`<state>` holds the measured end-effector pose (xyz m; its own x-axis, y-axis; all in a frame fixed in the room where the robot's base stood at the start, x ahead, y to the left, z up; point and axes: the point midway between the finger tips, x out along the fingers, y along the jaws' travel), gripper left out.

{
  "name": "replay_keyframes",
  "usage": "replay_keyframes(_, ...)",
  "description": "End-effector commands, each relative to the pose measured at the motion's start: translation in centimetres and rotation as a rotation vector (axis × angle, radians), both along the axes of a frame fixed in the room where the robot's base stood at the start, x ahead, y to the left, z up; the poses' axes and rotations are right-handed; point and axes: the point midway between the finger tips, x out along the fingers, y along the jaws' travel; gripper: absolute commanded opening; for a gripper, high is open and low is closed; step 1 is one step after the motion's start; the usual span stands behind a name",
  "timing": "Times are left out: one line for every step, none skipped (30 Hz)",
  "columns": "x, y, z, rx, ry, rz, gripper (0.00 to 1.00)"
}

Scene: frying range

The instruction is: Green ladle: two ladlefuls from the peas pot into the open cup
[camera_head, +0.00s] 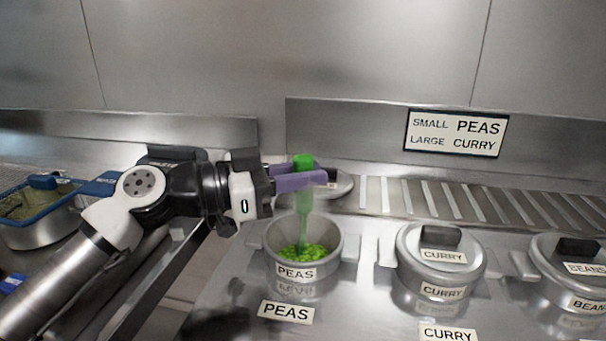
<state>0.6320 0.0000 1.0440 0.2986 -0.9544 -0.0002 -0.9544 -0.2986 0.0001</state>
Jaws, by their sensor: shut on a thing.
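My gripper (318,176) has purple fingers and is shut on the upper handle of the green ladle (304,222). The ladle stands nearly upright, with its lower end down in the peas pot (271,252). The pot is open, labelled PEAS, and holds bright green peas (317,251). The ladle's bowl is hidden among the peas, so I cannot tell what it holds. I cannot make out the open cup in this view.
A lidded CURRY pot (408,262) and a lidded BEANS pot (543,268) stand to the right. A lid (345,184) lies behind the peas pot. A slotted rack (420,197) runs along the back. A blue-rimmed container (42,222) stands at the far left.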

Motion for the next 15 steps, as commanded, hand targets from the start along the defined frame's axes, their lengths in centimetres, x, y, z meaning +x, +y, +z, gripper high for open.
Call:
replay_keyframes(0.0, 0.0, 1.0, 0.000, -0.001, 0.001, 0.00)
replay_keyframes(0.0, 0.0, 1.4, 0.000, -0.001, 0.001, 0.00)
replay_keyframes(0.0, 0.0, 1.9, 0.001, -0.002, 0.001, 0.00)
replay_keyframes(0.0, 0.0, 2.2, 0.001, -0.002, 0.001, 0.00)
replay_keyframes(0.0, 0.0, 2.6, 0.001, -0.002, 0.001, 0.00)
replay_keyframes(0.0, 0.0, 3.0, 0.001, -0.002, 0.001, 0.00)
replay_keyframes(0.0, 0.0, 3.3, 0.000, -0.001, 0.001, 0.00)
replay_keyframes(0.0, 0.0, 3.7, 0.000, -0.001, 0.001, 0.00)
replay_keyframes(0.0, 0.0, 4.1, 0.000, -0.001, 0.001, 0.00)
replay_keyframes(0.0, 0.0, 4.5, 0.000, -0.001, 0.001, 0.00)
replay_keyframes(0.0, 0.0, 4.8, 0.000, -0.001, 0.001, 0.00)
replay_keyframes(0.0, 0.0, 5.2, 0.000, -0.001, 0.001, 0.00)
replay_keyframes(0.0, 0.0, 5.5, 0.000, -0.001, 0.001, 0.00)
replay_keyframes(0.0, 0.0, 5.9, 0.000, -0.001, 0.001, 0.00)
replay_keyframes(0.0, 0.0, 6.3, 0.001, -0.002, 0.001, 0.00)
